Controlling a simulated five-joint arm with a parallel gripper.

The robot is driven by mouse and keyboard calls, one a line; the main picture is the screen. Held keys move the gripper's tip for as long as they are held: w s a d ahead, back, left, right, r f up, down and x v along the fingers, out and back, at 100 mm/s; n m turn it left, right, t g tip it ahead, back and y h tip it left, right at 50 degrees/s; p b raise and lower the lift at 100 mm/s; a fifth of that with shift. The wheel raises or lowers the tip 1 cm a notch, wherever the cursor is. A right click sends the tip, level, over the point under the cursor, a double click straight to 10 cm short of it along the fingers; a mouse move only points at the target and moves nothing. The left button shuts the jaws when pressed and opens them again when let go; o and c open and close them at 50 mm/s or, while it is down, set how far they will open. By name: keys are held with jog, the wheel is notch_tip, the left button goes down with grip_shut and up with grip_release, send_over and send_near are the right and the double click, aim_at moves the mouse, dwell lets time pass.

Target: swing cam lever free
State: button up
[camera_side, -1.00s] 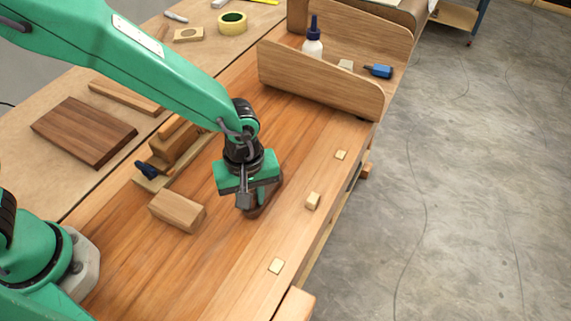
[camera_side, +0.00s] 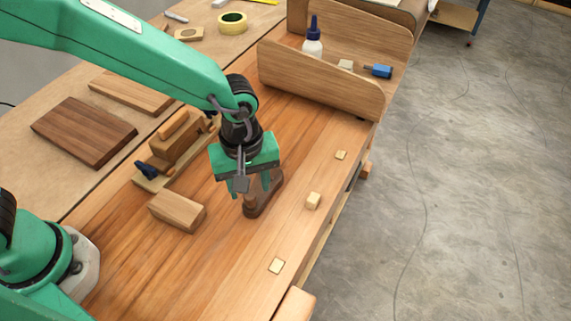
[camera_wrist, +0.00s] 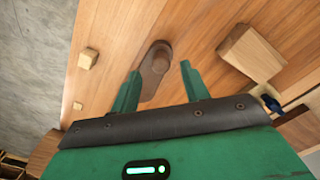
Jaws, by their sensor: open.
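A dark brown lever (camera_side: 265,203) with a rounded end lies on the wooden bench top. I take it to be the cam lever. In the side view my gripper (camera_side: 254,188) is over it and partly hides it. In the wrist view the lever (camera_wrist: 154,66) runs between the two green fingers of my gripper (camera_wrist: 159,68), with its round end at their tips. The fingers are apart, with a gap on each side of the lever. The lever's far part is hidden behind the gripper body.
A wooden block (camera_side: 176,211) lies left of the gripper, beside a wooden fixture (camera_side: 172,148) with a blue knob. Small pale blocks (camera_side: 313,201) sit along the bench's right edge. A wooden tray (camera_side: 320,82) with a bottle stands at the back.

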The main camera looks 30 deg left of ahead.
jog(key=shift+r, duration=1.8)
jog(key=shift+w+a+r, duration=0.15)
jog(key=shift+a+r, duration=0.25)
jog(key=shift+a, duration=0.05)
jog(key=s+a+r+m+t+h, duration=0.15)
jog(key=a+r+m, duration=0.25)
jog(key=a+r, duration=0.7)
jog(key=s+a+r+m+t, duration=0.1)
jog(key=s+a+m+t, duration=0.1)
jog(key=s+a, duration=0.2)
jog(key=s+a+r+m+t+y, duration=0.1)
jog(key=s+a+m+t, duration=0.1)
jog(key=a, duration=0.8)
jog(key=shift+s+m, duration=0.6)
jog(key=shift+s, duration=0.4)
jog(key=shift+y, duration=0.25)
